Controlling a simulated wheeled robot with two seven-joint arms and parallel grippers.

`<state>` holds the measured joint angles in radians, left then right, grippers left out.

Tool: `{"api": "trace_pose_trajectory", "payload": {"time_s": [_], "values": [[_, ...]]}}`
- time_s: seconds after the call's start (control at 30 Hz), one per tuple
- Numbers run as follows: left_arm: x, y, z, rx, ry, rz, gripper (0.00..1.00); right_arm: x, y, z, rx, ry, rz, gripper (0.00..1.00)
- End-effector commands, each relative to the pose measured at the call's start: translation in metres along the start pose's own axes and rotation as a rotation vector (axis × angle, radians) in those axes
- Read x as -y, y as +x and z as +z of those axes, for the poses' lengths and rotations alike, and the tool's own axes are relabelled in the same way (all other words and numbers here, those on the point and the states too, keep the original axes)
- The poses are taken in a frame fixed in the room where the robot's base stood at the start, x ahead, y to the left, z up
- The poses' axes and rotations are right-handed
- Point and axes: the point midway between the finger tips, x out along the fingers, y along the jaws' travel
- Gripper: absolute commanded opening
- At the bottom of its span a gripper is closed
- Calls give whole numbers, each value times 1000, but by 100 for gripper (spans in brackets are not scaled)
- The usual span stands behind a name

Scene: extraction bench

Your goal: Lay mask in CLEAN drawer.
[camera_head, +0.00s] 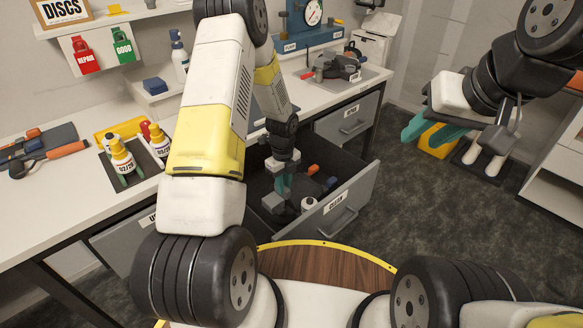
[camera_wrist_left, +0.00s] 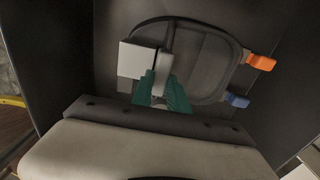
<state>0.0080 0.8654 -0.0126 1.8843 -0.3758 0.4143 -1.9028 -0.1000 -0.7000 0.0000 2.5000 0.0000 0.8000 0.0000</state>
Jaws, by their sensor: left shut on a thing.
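The CLEAN drawer (camera_head: 352,202) is pulled out below the bench, its label on the front. My left gripper (camera_head: 283,185) reaches down inside it; in the left wrist view its teal fingers (camera_wrist_left: 162,88) are shut on the mask's grey grip piece. The mask (camera_wrist_left: 208,62) is a dark, rounded frame with a see-through pane, a pale block at one side, and an orange and a blue tab. In the head view the arm and drawer hide much of it. I cannot tell whether it touches the drawer floor. My right gripper (camera_head: 432,130) is open and empty, away from the drawer.
A closed drawer (camera_head: 350,122) is to the right of the CLEAN drawer, and another (camera_head: 125,235) to its left. Bottles (camera_head: 122,158) stand on the bench at left. A yellow container (camera_head: 437,140) is on the floor at right.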

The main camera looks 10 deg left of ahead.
Motion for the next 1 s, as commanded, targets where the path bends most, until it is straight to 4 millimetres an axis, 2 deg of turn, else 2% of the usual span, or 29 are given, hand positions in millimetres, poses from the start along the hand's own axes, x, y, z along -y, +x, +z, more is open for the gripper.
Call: {"api": "trace_pose_trajectory", "payload": {"time_s": [0.1, 0.37, 0.4, 0.5, 0.83, 1.0], "values": [[1, 9, 0, 2, 0, -2, 0, 0, 0, 0, 0, 0, 0, 36], [1, 9, 0, 2, 0, -3, 0, 0, 0, 0, 0, 0, 0, 36], [0, 10, 0, 1, 0, 0, 22, 0, 0, 0, 0, 0, 0, 36], [0, 10, 0, 1, 0, -1, 41, 0, 0, 0, 0, 0, 0, 36], [0, 9, 0, 1, 0, -1, 42, 0, 0, 0, 0, 0, 0, 36], [1, -9, 1, 2, -1, -4, 42, 0, 0, 0, 0, 0, 0, 36]]}}
